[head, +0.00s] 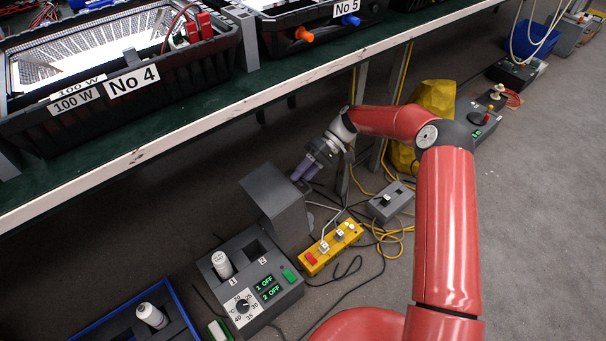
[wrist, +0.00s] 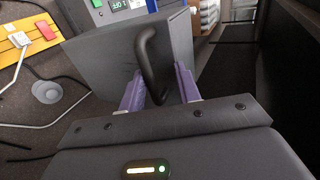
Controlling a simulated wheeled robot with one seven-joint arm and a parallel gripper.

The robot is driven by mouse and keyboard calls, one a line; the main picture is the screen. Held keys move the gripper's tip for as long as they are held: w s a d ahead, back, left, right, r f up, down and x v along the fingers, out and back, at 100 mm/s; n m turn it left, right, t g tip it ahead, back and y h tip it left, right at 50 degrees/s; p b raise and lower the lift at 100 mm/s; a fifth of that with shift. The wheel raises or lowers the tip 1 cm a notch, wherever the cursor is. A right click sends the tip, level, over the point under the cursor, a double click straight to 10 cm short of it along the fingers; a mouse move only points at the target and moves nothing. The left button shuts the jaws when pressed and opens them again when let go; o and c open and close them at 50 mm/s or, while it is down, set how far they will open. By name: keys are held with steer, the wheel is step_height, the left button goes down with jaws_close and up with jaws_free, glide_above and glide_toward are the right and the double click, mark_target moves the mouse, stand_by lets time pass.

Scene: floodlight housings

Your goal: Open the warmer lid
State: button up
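The warmer (head: 245,275) is a grey box on the floor with two numbered wells, a dial, a green button and displays reading 1 OFF and 2 OFF. A white bottle (head: 222,264) stands in well 1; well 2 looks empty. Its dark grey lid (head: 277,205) stands raised at the back edge, leaving the wells uncovered. The lid also fills the middle of the wrist view (wrist: 95,65), with a black bar handle (wrist: 148,60). My gripper (head: 302,170) has its purple fingers apart on either side of the handle; firm contact is not visible.
A yellow power strip (head: 332,248) and loose cables lie right of the warmer, with a small grey box (head: 390,203) beyond. A blue tray (head: 110,312) holding a white bottle is at left. The bench edge (head: 200,120) overhangs behind.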

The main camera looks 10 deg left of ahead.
steer(key=v, duration=0.7)
steer(key=shift+w+d+r, duration=0.2)
steer(key=shift+w, duration=0.05)
steer(key=shift+c, duration=0.6)
steer(key=d+f+m+y+b, duration=0.1)
steer(key=f, duration=0.1)
steer(key=d+f+m+y+b, duration=0.1)
steer(key=d+f+y, duration=0.1)
steer(key=d+f+y+b, duration=0.1)
steer(key=f+b, duration=0.1)
steer(key=shift+s+d+m, duration=0.2)
steer(key=shift+d+m, duration=0.2)
jaws_close()
steer(key=w+d+f+m+t+y+b, duration=0.2)
steer(key=d+f+m+t+y+b, duration=0.2)
steer(key=d+f+m+t+y, duration=0.6)
steer(key=s+a+r+g, duration=0.1)
steer(key=a+r, duration=0.1)
steer(key=a, duration=0.3)
steer(key=s+a+r+n+h, duration=0.1)
steer(key=s+a+r, duration=0.1)
steer(key=a, duration=0.4)
steer(key=shift+r+g+p, duration=0.35)
steer(key=shift+r+g, duration=0.05)
steer(key=shift+r, duration=0.45)
